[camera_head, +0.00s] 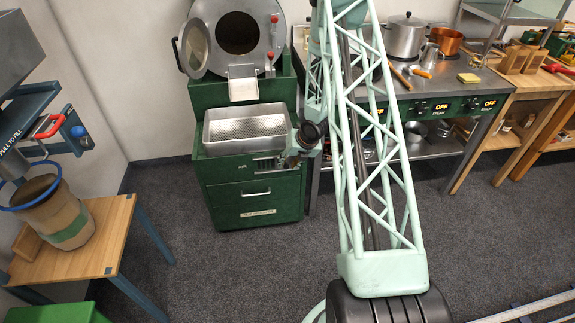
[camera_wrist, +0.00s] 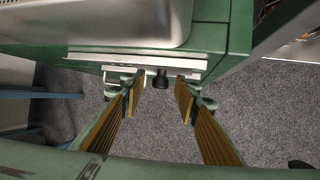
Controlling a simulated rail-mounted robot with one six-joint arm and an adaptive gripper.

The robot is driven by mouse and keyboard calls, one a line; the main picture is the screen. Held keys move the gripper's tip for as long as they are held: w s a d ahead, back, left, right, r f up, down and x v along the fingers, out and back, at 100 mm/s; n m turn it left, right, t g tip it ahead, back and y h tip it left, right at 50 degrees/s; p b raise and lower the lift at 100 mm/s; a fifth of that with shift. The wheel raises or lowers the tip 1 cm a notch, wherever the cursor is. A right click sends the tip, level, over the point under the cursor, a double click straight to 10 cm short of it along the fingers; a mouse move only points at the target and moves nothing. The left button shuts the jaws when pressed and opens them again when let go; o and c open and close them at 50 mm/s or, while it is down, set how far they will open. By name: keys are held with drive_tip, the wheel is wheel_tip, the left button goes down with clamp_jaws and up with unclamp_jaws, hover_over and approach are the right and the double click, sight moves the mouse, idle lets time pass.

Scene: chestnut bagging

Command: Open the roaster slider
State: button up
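The roaster is a green cabinet (camera_head: 255,195) with a metal drum on top. Its slider shows in the wrist view as a black knob (camera_wrist: 160,77) on a pale metal rail (camera_wrist: 100,60) along the cabinet's front, below the tray. My gripper (camera_wrist: 160,92) is open, its two wood-coloured pads either side of the knob with gaps on both sides. The knob sits near the fingertips, and I see no contact. In the head view my wrist (camera_head: 303,140) is at the cabinet's right front; the knob and fingertips are hard to make out there.
A perforated metal tray (camera_head: 206,140) sits in the cabinet above the rail. A drawer with a handle (camera_head: 255,194) is below. A steel counter (camera_head: 480,85) with pots stands right. A wooden table (camera_head: 105,235) with a sack stands left. The floor in front is clear.

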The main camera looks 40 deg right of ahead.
drive_tip(key=v, duration=1.1)
idle(0.3)
drive_tip(key=shift+d+r, duration=0.1)
drive_tip(key=shift+r, duration=0.05)
drive_tip(key=shift+r, duration=0.1)
idle(0.4)
